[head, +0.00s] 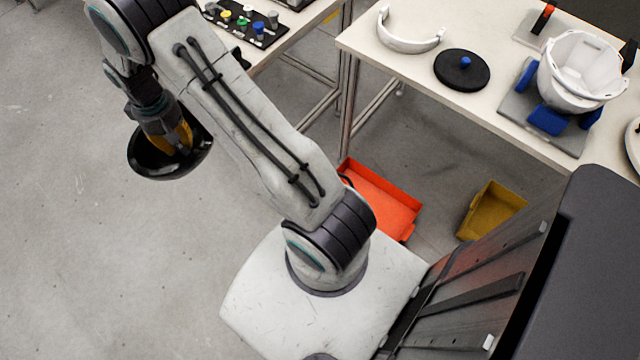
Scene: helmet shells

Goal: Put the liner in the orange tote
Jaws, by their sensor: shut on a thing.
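The liner, a black glossy bowl-shaped piece (145,163), hangs at the left of the head view, above bare floor. My gripper (183,140) is shut on it, with its fingers reaching into the bowl. The far part of the liner is partly hidden by my gripper. The orange tote (390,204) is on the floor below the table, right of my arm. Its left part is hidden behind my arm. What I can see of its inside is empty. The liner is well to the left of the tote, apart from it.
A yellow tote (491,211) stands on the floor right of the orange one. The table (400,75) above bears a white shell (582,72) in a blue-padded holder, a black disc (461,71) and a white curved band (409,44). Open floor lies at left.

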